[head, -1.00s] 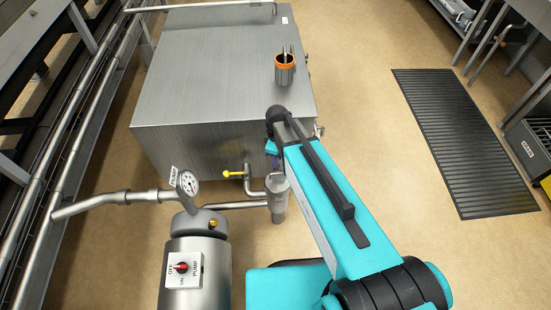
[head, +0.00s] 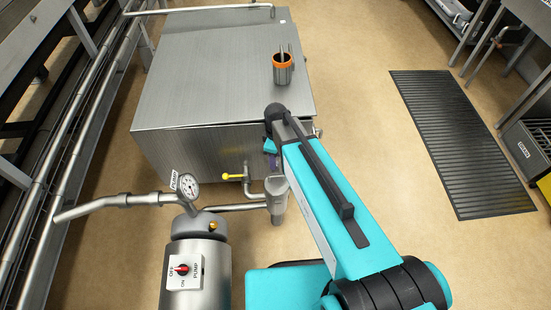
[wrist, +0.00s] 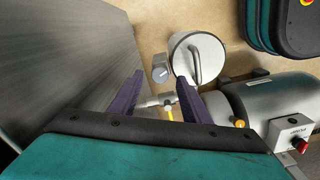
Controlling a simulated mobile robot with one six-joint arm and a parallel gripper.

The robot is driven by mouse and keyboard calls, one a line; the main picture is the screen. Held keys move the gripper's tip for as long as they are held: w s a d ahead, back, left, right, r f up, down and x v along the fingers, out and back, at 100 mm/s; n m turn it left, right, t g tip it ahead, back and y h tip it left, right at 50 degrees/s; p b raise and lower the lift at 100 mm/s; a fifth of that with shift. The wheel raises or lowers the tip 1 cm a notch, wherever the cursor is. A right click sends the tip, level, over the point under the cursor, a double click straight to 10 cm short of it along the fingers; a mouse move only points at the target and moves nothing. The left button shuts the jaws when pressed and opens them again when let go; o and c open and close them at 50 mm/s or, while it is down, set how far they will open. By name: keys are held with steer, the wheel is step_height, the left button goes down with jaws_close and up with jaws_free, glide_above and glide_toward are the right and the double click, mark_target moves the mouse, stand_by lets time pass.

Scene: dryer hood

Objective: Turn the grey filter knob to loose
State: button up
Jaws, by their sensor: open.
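My gripper (wrist: 160,79) is open. Its two purple fingers stand left and right of the knob in the picture. I cannot tell how much gap in depth is left; no contact shows. In the head view a metal filter body (head: 277,197) stands below my arm's end, and my arm hides the knob.
A large metal box (head: 205,90) stands close to the left of the gripper. A yellow-handled valve (head: 233,176), a gauge (head: 188,185) and the pump (head: 197,250) with a red switch are near. An orange-rimmed cup (head: 283,70) stands on the box.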

steer(key=shift+r+p, duration=1.4)
steer(key=shift+r, duration=1.35)
steer(key=shift+s+d+f, duration=0.1)
steer(key=shift+d+f, duration=0.1)
steer(key=shift+d, duration=0.15)
steer(key=s+d+f+m+g+p, duration=0.1)
steer(key=s+d+f, duration=0.35)
steer(key=s, duration=0.25)
steer(key=s+d+f+m+g+p, duration=0.1)
steer(key=s+d+f+g, duration=0.15)
steer(key=s+f, duration=0.3)
steer(key=s+d+f+m+g, duration=0.1)
steer(key=s+m, duration=0.4)
steer(key=s, duration=0.5)
steer(key=s+d+f+m+g, duration=0.1)
steer(key=s+d+f+m, duration=0.2)
steer(key=s+m, duration=0.3)
steer(key=s, duration=0.3)
steer(key=shift+s+d+f+m+p, duration=0.2)
steer(key=shift+s+m+p, duration=0.1)
steer(key=shift+s+p, duration=0.1)
